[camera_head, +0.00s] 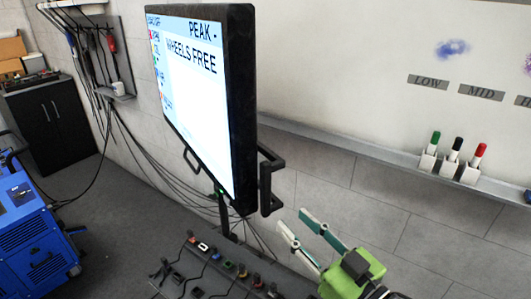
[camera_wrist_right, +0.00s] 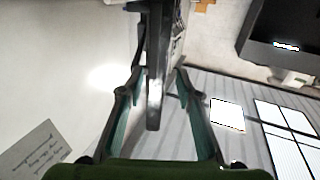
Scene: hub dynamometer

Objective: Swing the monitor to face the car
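The monitor (camera_head: 195,85) is a large black-framed screen with a lit white display reading "WHEELS FREE". Its screen faces the left side of the head view. A black handle (camera_head: 266,185) stands out from its right edge; another is partly visible at its left edge. My right gripper (camera_head: 293,217) is open, below and right of the near handle, with a gap in the head view. In the right wrist view, a dark upright bar (camera_wrist_right: 155,100), seemingly this handle, appears between the open fingers (camera_wrist_right: 160,75); contact is not visible. My left gripper is not in view.
A console with knobs and switches (camera_head: 205,270) lies below the monitor. A wall ledge (camera_head: 380,158) carries marker pens (camera_head: 455,160) at right. A blue machine (camera_head: 30,235) and a black cabinet (camera_head: 50,125) stand at left. Cables hang along the wall.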

